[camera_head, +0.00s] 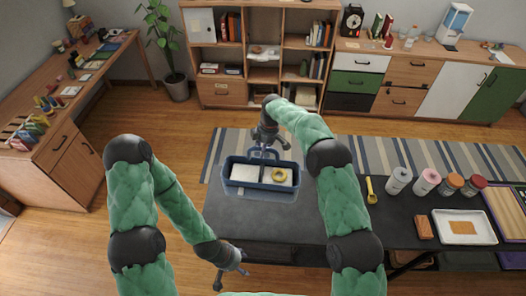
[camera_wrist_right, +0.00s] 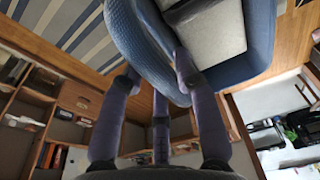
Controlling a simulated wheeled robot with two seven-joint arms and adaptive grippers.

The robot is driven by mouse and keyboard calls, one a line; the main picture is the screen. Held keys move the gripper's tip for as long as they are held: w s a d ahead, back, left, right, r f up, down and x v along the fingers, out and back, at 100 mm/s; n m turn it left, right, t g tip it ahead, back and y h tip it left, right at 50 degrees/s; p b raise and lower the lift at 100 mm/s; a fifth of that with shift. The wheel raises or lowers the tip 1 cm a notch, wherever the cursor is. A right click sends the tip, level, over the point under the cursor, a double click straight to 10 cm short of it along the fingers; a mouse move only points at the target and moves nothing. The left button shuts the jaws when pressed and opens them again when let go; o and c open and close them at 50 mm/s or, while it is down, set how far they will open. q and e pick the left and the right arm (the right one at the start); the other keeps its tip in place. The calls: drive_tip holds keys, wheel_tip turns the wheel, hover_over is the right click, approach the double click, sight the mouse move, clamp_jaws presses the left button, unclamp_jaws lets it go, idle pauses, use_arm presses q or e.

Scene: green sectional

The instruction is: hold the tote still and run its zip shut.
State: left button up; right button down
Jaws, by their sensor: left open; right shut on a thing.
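The blue tote (camera_head: 262,187) sits at the far-left part of the dark table, with its top open. A white flat thing (camera_head: 244,173) and a yellow ring (camera_head: 281,175) lie inside it. My right gripper (camera_head: 264,143) is at the tote's far side. In the right wrist view, its fingers (camera_wrist_right: 157,76) are closed against the blue woven side of the tote (camera_wrist_right: 143,38), and a pale thing shows inside. My left gripper (camera_head: 232,277) is open and empty, low by the table's near left corner, apart from the tote. The zip and its pull cannot be made out.
The dark table (camera_head: 262,218) is bare in front of the tote. To the right are a yellow tool (camera_head: 371,190), several bottles and jars (camera_head: 428,181), a brown block (camera_head: 424,227) and a white tray (camera_head: 463,240). Shelves (camera_head: 262,91) stand behind, beyond a striped rug (camera_head: 224,146).

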drive_tip(key=shift+w+r, duration=0.1)
drive_tip(key=shift+w, duration=0.05)
use_arm(q)
wheel_tip(320, 180, down, 9)
drive_tip(key=b, duration=0.8)
drive_tip(key=shift+r+b, duration=0.2)
drive_tip(key=shift+b, duration=0.15)
use_arm(e)
drive_tip(key=shift+f, duration=6.6)
use_arm(q)
drive_tip(key=shift+c, duration=0.2)
use_arm(e)
drive_tip(key=shift+r, duration=0.1)
